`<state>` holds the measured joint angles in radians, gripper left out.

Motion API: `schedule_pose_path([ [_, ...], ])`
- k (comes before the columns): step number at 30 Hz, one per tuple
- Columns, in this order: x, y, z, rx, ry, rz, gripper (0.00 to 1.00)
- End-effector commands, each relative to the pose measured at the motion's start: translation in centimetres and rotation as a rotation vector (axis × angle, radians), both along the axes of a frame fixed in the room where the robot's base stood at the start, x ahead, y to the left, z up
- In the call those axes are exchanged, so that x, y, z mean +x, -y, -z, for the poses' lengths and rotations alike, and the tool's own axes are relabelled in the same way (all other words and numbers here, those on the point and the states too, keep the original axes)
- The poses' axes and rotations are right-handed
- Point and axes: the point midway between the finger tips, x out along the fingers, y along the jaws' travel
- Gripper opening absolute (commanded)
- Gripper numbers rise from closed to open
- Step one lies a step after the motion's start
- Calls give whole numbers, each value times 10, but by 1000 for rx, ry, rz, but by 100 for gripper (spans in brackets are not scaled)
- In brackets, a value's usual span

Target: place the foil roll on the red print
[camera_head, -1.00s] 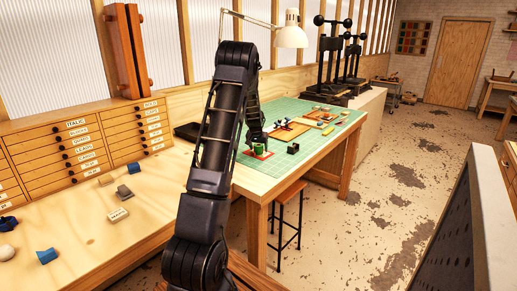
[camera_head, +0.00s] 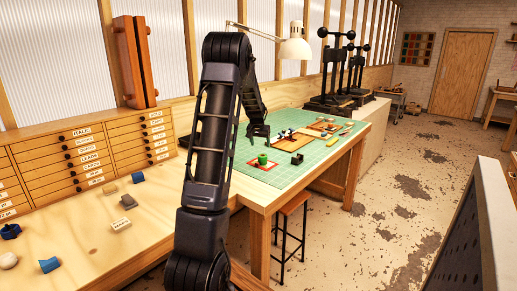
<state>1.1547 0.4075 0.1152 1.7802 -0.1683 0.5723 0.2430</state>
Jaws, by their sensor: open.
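A small green roll (camera_head: 262,159), which looks like the foil roll, stands upright on the red print (camera_head: 253,163) on the green mat. The print shows as a pale sheet with a red edge, partly covered by the roll. My gripper (camera_head: 259,139) is above and slightly left of the roll, apart from it, with nothing visible in it. It is open, though its fingers are small and dark in this view.
A small dark block (camera_head: 297,159) sits on the green mat (camera_head: 290,176) right of the print. Farther back lie a brown board (camera_head: 291,142) and several small items. A white lamp (camera_head: 294,46) and black presses (camera_head: 331,75) stand behind. The mat's front is clear.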

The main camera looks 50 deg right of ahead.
Motion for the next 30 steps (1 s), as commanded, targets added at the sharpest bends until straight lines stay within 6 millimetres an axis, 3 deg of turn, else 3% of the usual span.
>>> schedule_pose_path([
  [7, 1, -4, -5, -1, 0, -3, 70],
  [11, 16, -27, -20, -6, -2, -39, 70],
  [14, 37, -67, -41, -10, -6, -94, 70],
  [21, 76, -191, -94, -20, -19, -263, 70],
  [30, 82, -342, -140, -30, -25, -471, 70],
])
